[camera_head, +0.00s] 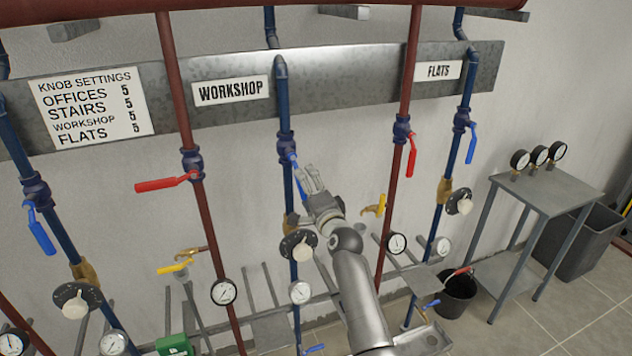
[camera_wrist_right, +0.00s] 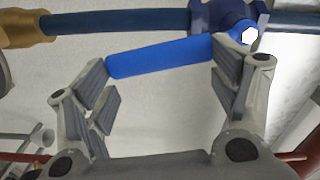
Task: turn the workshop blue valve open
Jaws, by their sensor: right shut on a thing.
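The workshop blue valve (camera_head: 286,142) sits on the blue pipe below the WORKSHOP label (camera_head: 230,90). Its blue lever (camera_wrist_right: 160,57) hangs down along the pipe in the head view, partly hidden by my right gripper. In the right wrist view the lever stretches lengthwise between the two fingers, from the valve body (camera_wrist_right: 222,14) at the upper right. My right gripper (camera_head: 308,180) is at this lever and shut on it, with the fingers set wide apart (camera_wrist_right: 165,80). My left gripper is not in view.
A red lever (camera_head: 165,183) is to the left and another red lever (camera_head: 411,158) to the right. Below the gripper are a round knob (camera_head: 299,246) and gauges. A small metal table (camera_head: 560,190) and a black bucket (camera_head: 457,297) stand at the right.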

